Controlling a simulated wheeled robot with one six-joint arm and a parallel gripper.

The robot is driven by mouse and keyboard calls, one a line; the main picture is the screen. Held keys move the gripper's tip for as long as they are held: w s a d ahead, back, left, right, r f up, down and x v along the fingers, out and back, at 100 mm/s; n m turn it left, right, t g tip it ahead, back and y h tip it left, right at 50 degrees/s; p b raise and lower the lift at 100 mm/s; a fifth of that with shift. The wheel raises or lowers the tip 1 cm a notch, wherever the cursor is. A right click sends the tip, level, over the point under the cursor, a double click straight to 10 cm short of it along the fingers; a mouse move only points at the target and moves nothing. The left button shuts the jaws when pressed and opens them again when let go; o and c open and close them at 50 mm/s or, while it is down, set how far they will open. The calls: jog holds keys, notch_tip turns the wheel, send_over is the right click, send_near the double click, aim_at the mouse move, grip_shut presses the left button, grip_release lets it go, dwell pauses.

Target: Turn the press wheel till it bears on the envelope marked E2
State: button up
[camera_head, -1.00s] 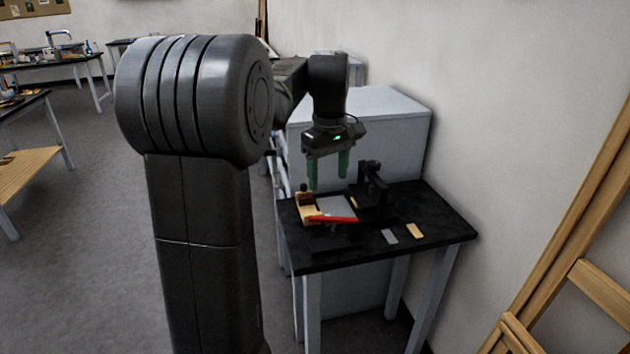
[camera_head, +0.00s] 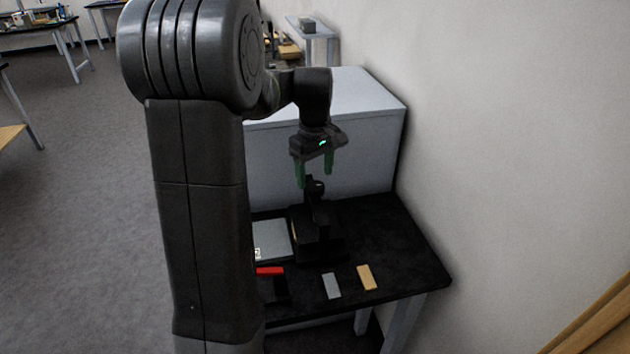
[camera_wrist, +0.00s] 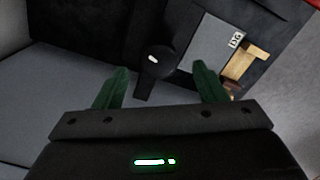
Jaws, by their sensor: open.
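A black press (camera_head: 312,238) stands on the dark table, with an upright part topped by a small rounded black piece (camera_head: 316,188), which may be the wheel. My gripper (camera_head: 314,178) is open and empty, pointing down just above that top. In the wrist view a dark round knob with an arm (camera_wrist: 157,60) lies between my green fingers (camera_wrist: 160,72), apart from both as far as I can tell. A grey flat piece (camera_head: 271,240) lies beside the press, with a small white label (camera_wrist: 235,41) that I cannot read as E2. My arm partly hides the table's left side.
A red bar (camera_head: 270,270) lies at the table's front left. A grey block (camera_head: 331,286) and a tan block (camera_head: 366,277) lie on the front of the table (camera_head: 405,255). A pale cabinet (camera_head: 340,110) stands close behind, and a wall is at right.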

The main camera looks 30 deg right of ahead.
aim_at(315, 185)
jog(key=shift+f, duration=1.75)
jog(key=c, duration=1)
jog(key=shift+m, duration=0.3)
